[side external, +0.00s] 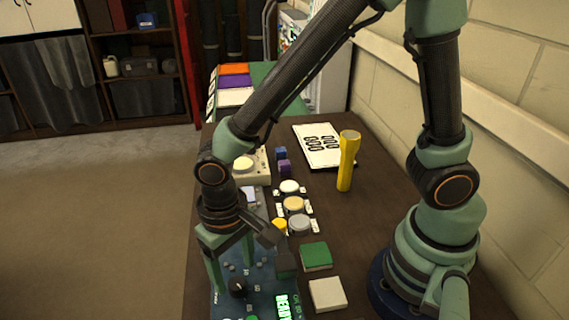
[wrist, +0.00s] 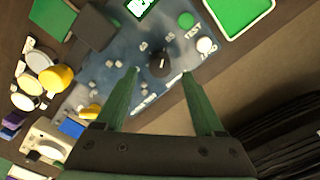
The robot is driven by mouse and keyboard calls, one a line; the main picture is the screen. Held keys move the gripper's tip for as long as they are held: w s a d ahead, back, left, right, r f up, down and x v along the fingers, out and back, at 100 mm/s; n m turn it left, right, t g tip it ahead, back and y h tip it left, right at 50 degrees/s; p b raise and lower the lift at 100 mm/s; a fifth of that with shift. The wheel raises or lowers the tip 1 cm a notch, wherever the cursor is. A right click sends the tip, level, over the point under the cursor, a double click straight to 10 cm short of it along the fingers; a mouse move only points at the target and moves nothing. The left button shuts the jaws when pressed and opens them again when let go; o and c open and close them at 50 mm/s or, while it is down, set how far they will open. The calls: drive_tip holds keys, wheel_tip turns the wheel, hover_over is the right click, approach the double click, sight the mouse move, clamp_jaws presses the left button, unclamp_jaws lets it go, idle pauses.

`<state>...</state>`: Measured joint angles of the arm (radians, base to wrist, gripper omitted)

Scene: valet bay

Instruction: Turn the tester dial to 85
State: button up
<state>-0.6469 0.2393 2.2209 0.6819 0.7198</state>
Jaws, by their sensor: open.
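The tester is a blue panel (side external: 262,306) at the near edge of the bench, and it also shows in the wrist view (wrist: 125,62). Its black dial (side external: 238,287) has a pale pointer mark; in the wrist view the dial (wrist: 159,65) sits just beyond my fingertips, roughly centred between them. A lit green display (side external: 282,306) is on the panel. My gripper (wrist: 159,72) is open and empty, its two green fingers either side of the dial's line, apart from it. In the side view my gripper (side external: 232,272) hangs over the panel.
A dark block (side external: 285,258) stands beside the panel. A green block (side external: 316,256) and a white block (side external: 328,293) lie to the right. Several round pieces (side external: 294,204) sit farther back.

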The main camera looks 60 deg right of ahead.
sight(237, 282)
wheel_tip(237, 282, up, 9)
idle(0.3)
drive_tip(key=w+d+r+t, duration=0.1)
drive_tip(key=d+r, duration=0.3)
drive_tip(key=d, duration=0.6)
drive_tip(key=w+d+r+t, duration=0.1)
drive_tip(key=d+r+t, duration=0.3)
drive_tip(key=d, duration=0.6)
drive_tip(key=shift+r+n+t, duration=0.25)
drive_tip(key=shift+n+t, duration=0.05)
drive_tip(key=shift+n, duration=0.1)
